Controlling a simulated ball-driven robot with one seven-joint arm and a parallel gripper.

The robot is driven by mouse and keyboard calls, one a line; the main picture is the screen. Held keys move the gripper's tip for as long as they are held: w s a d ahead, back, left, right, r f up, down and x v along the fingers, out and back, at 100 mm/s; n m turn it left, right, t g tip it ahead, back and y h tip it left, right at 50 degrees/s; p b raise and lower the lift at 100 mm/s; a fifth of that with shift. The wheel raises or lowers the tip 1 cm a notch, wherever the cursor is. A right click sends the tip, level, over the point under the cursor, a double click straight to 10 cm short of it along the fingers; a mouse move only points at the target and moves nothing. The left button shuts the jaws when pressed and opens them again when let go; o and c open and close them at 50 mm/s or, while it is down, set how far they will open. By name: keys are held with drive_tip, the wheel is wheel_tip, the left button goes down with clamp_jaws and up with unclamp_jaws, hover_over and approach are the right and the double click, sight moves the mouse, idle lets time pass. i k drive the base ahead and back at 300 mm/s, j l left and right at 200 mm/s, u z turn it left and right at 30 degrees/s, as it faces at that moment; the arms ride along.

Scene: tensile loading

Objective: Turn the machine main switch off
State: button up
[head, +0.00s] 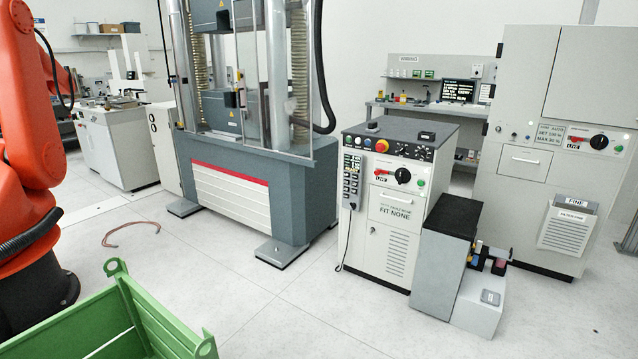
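The tall grey testing machine (255,165) stands left of centre. A white control cabinet (395,225) stands to its right. No label tells me which one is the main switch. My gripper is not in view.
A green open crate (165,325) fills the lower left. An orange robot arm (22,150) stands behind it. A brown hose (122,232) lies on the floor. A grey box (445,252) adjoins the control cabinet's right side. The floor before the cabinet is clear.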

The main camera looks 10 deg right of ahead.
sight(401, 177)
drive_tip(key=i+z, duration=0.1)
drive_tip(key=i, duration=0.7)
drive_tip(key=i+j+z, duration=0.1)
drive_tip(key=i, duration=0.75)
drive_tip(key=i+j+z, duration=0.1)
drive_tip(key=i, duration=0.7)
drive_tip(key=i+j+z, duration=0.25)
drive_tip(key=i, duration=0.25)
drive_tip(key=i+j+z, duration=0.2)
drive_tip(key=i, duration=0.3)
